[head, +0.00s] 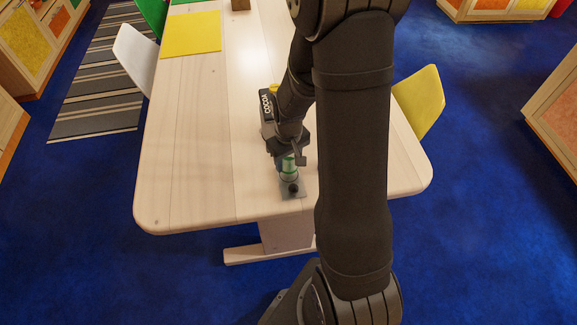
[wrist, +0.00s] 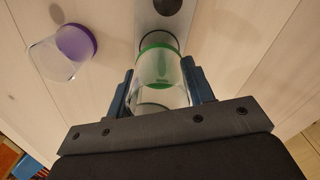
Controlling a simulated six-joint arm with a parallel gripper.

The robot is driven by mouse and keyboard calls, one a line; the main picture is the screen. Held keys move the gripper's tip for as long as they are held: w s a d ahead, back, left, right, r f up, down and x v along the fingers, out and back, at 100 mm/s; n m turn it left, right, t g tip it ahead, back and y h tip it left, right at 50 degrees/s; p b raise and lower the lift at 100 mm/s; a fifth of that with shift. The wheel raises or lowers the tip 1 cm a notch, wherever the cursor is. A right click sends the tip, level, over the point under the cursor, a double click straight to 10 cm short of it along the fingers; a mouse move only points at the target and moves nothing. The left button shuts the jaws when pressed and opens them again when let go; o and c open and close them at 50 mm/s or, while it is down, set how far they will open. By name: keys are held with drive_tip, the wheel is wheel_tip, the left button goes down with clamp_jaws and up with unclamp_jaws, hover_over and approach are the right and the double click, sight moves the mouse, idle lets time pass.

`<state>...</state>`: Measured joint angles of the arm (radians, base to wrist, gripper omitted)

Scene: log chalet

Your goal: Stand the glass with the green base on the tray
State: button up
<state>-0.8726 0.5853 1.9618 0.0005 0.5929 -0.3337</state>
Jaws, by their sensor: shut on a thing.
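The clear glass with the green base (wrist: 160,72) is between the two fingers of my gripper (wrist: 165,88), which is shut on it. In the wrist view its green end points toward the grey tray (wrist: 150,20). In the head view the glass (head: 289,166) shows green just below my gripper (head: 287,150), over the back part of the small grey tray (head: 287,194). A dark round outline lies on the tray at the glass's green end. I cannot tell whether the glass touches the tray.
A clear glass with a purple base (wrist: 75,42) is left of the held glass in the wrist view. A dark box marked COCOA (head: 266,106) stands behind my gripper. A dark round spot (head: 293,188) is on the tray's front. The table's left side (head: 190,150) is clear.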

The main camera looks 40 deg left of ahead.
sight(288, 167)
drive_tip(key=shift+f, duration=1.9)
drive_tip(key=shift+f, duration=0.1)
drive_tip(key=o, duration=1)
wheel_tip(288, 167, up, 12)
drive_tip(key=shift+r, duration=0.15)
wheel_tip(288, 167, down, 12)
drive_tip(key=shift+f, duration=0.15)
